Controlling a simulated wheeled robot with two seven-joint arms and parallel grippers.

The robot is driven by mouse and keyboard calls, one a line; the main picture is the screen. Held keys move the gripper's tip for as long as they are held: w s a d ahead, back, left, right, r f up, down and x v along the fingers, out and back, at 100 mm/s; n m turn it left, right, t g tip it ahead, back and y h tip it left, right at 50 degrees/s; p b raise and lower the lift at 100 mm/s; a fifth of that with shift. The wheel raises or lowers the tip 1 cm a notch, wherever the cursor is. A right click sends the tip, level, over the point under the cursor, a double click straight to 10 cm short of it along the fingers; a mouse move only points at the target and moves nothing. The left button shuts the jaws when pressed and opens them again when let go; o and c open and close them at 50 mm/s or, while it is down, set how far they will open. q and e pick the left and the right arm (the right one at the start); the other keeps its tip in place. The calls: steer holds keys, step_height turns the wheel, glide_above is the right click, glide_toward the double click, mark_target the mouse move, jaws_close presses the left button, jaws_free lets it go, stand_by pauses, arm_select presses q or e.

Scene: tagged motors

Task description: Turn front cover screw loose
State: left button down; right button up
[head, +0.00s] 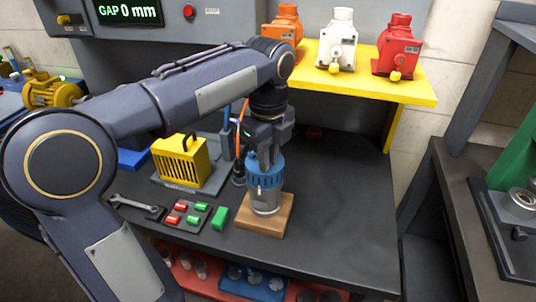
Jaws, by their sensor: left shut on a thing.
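A silver motor (266,204) with a blue ribbed cover (265,176) stands upright on a wooden block (278,220) on the dark bench. My left gripper (264,158) points straight down onto the top of the blue cover and is shut on it. The fingertips are partly hidden at the cover, and no separate screw can be made out there. My right gripper is not in view.
A yellow slatted box (181,161) stands left of the motor. A wrench (137,206), a grey plate with red and green pieces (187,215) and a green block (219,217) lie near the front edge. Orange, white and red motors (397,46) stand on a yellow shelf (362,82). The bench's right side is clear.

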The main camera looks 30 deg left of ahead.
arm_select(q)
steer(key=n+p, duration=0.2)
steer(key=n, duration=0.1)
steer(key=shift+r+n, duration=0.15)
steer(key=shift+n, duration=0.15)
steer(key=n+p, duration=0.2)
steer(key=n, duration=0.2)
steer(key=shift+n, duration=0.3)
steer(key=n+p, duration=0.1)
steer(key=n, duration=0.3)
steer(key=shift+n+p, duration=0.3)
steer(key=shift+p, duration=0.1)
steer(key=n+p, duration=0.1)
steer(key=n, duration=0.7)
steer(key=n+p, duration=0.1)
steer(key=shift+s+f+n, duration=0.1)
steer(key=shift+f+n, duration=0.15)
steer(key=shift+n, duration=0.15)
steer(key=n+p, duration=0.1)
steer(key=n, duration=0.4)
steer(key=shift+n, duration=0.3)
steer(key=n, duration=0.5)
steer(key=shift+p, duration=0.35)
steer(key=n, duration=0.4)
steer(key=shift+n, duration=0.5)
